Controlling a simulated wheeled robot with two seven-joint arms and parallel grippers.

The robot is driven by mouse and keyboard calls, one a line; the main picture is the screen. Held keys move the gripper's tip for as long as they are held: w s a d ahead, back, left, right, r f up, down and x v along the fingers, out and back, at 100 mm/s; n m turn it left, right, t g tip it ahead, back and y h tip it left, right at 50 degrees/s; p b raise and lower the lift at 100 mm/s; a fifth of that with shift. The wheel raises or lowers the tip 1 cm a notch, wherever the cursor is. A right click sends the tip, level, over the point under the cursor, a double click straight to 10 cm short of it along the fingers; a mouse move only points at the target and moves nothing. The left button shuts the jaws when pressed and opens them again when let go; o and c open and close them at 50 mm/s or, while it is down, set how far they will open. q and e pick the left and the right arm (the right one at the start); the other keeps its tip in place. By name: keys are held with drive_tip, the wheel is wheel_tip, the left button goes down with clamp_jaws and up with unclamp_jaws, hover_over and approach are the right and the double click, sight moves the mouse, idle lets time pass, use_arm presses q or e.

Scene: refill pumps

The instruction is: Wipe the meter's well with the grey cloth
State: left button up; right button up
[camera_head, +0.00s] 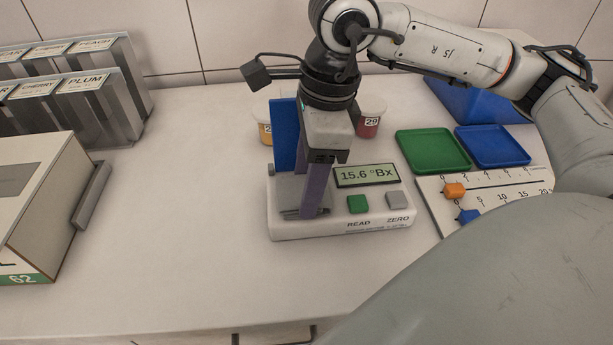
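The white meter (340,222) stands mid-counter, with a lit display (366,175) reading 15.6 °Bx, a green READ button and a grey ZERO button. My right gripper (314,211) reaches down over the meter's left part, where the well seems to be, and its fingers hide much of it. A grey patch (288,190) shows beside the fingers; I cannot tell whether it is the grey cloth or part of the meter. Whether the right fingers are closed on something is not clear. My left gripper is not in view.
A blue upright panel (284,136) stands behind the gripper. Two small jars, one red (368,121), stand behind the meter. Green (433,150) and blue (493,146) trays and a scale board (500,190) lie right. Labelled dispensers (85,105) and a beige box (40,205) stand left. Counter between is clear.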

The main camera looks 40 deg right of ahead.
drive_tip(key=shift+s+a, duration=0.25)
drive_tip(key=shift+s, duration=0.1)
drive_tip(key=shift+w+d, duration=0.15)
drive_tip(key=shift+w, duration=0.05)
drive_tip(key=shift+w+d+b, duration=0.25)
drive_tip(key=shift+w+b, duration=0.1)
drive_tip(key=shift+s+a, duration=0.1)
drive_tip(key=shift+s+a, duration=0.3)
drive_tip(key=shift+s, duration=0.15)
drive_tip(key=shift+w+d+b, duration=0.1)
drive_tip(key=shift+w+b, duration=0.05)
drive_tip(key=shift+b, duration=0.15)
drive_tip(key=shift+w+d, duration=0.25)
drive_tip(key=shift+w, duration=0.1)
drive_tip(key=shift+r, duration=0.1)
